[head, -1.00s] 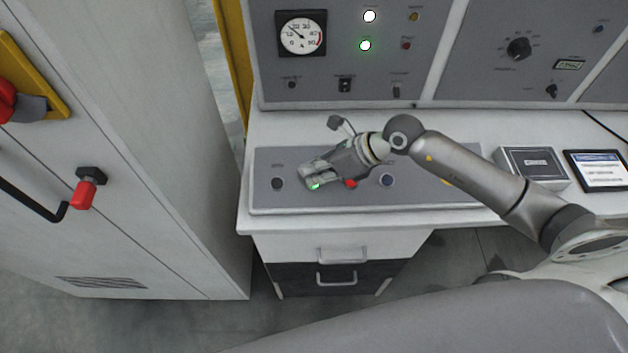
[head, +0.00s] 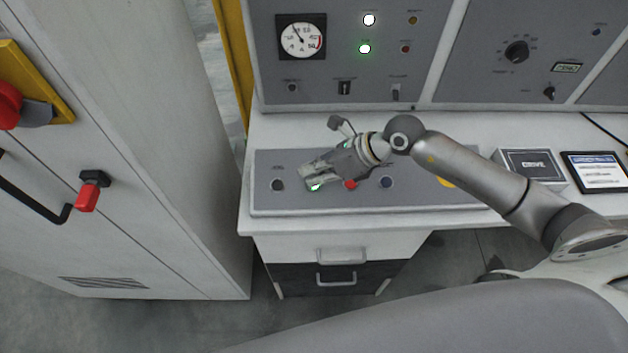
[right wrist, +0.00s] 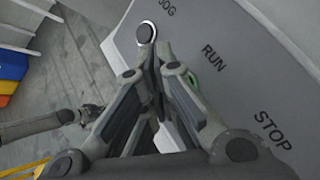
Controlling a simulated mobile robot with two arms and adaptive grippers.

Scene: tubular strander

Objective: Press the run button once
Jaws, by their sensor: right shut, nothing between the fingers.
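The run button, a green-lit round button (head: 315,187), sits on the sloped desk panel (head: 420,196) between the dark jog button (head: 277,185) and the red stop button (head: 350,184). My right gripper (head: 308,178) is shut and empty, over the panel at the run button and partly covering it. In the right wrist view the closed fingers (right wrist: 163,62) hide most of the run button; a bit of its green edge (right wrist: 192,82) shows beside them, near the RUN label. I cannot tell whether they touch. A grey jointed arm, seemingly my left, ends in a small dark gripper (right wrist: 92,112).
An upright panel with a gauge (head: 301,37) and a lit green lamp (head: 364,49) stands behind. A tall cabinet (head: 170,150) is at the left.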

